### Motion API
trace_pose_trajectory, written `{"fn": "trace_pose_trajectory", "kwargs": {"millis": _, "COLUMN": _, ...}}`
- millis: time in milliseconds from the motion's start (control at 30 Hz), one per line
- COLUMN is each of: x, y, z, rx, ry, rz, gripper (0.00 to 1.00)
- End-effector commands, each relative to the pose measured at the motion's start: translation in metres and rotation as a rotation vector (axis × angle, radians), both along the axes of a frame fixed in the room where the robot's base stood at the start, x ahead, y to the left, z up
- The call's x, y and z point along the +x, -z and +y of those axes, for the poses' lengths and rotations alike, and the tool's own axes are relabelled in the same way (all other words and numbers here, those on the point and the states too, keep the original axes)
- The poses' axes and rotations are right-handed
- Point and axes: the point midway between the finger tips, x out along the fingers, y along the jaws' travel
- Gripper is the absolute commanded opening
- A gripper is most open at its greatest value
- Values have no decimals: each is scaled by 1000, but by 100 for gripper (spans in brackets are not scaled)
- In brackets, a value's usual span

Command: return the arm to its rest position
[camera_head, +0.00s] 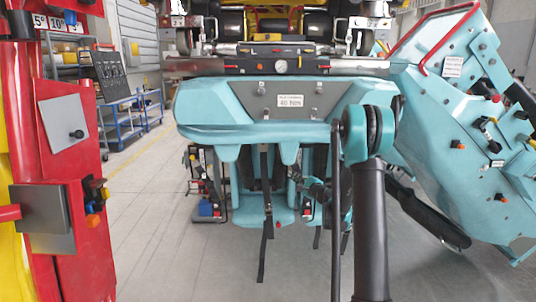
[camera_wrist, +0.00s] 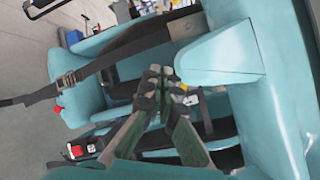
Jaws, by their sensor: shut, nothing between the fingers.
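My gripper (camera_wrist: 160,76) is in the middle of the wrist view, its fingers together with nothing between them. It is over the teal seat row of the coaster train, close to a seat; I cannot tell whether it touches. In the head view my arm rises in front of the right part of the train (camera_head: 250,100), and my gripper cannot be made out clearly there. A dark belt with a metal buckle (camera_wrist: 67,80) crosses the seat at the left of the wrist view. A teal seat part (camera_wrist: 225,55) stands at the right of the gripper.
A large teal panel with a red rail (camera_head: 455,110) leans close at the right of my arm. A red and yellow structure (camera_head: 75,180) stands at the near left. Belts (camera_head: 266,215) hang below the seats. The floor (camera_head: 150,220) at left centre is clear.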

Motion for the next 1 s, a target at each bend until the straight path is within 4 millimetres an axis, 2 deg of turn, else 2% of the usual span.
{"fn": "trace_pose_trajectory", "kwargs": {"millis": 33, "x": -17, "y": -7, "z": 11, "rx": -80, "ry": -29, "rz": -3, "gripper": 0}}
{"fn": "trace_pose_trajectory", "kwargs": {"millis": 200, "x": -74, "y": -12, "z": 36, "rx": -362, "ry": -127, "rz": -10, "gripper": 0}}
{"fn": "trace_pose_trajectory", "kwargs": {"millis": 333, "x": -123, "y": -7, "z": 48, "rx": -572, "ry": -211, "rz": -9, "gripper": 0}}
{"fn": "trace_pose_trajectory", "kwargs": {"millis": 467, "x": -175, "y": 3, "z": 52, "rx": -778, "ry": -299, "rz": -2, "gripper": 0}}
{"fn": "trace_pose_trajectory", "kwargs": {"millis": 633, "x": -247, "y": 23, "z": 46, "rx": -1043, "ry": -421, "rz": 16, "gripper": 0}}
{"fn": "trace_pose_trajectory", "kwargs": {"millis": 767, "x": -303, "y": 43, "z": 32, "rx": -1239, "ry": -520, "rz": 40, "gripper": 0}}
{"fn": "trace_pose_trajectory", "kwargs": {"millis": 1000, "x": -405, "y": 80, "z": -11, "rx": -1579, "ry": -709, "rz": 107, "gripper": 0}}
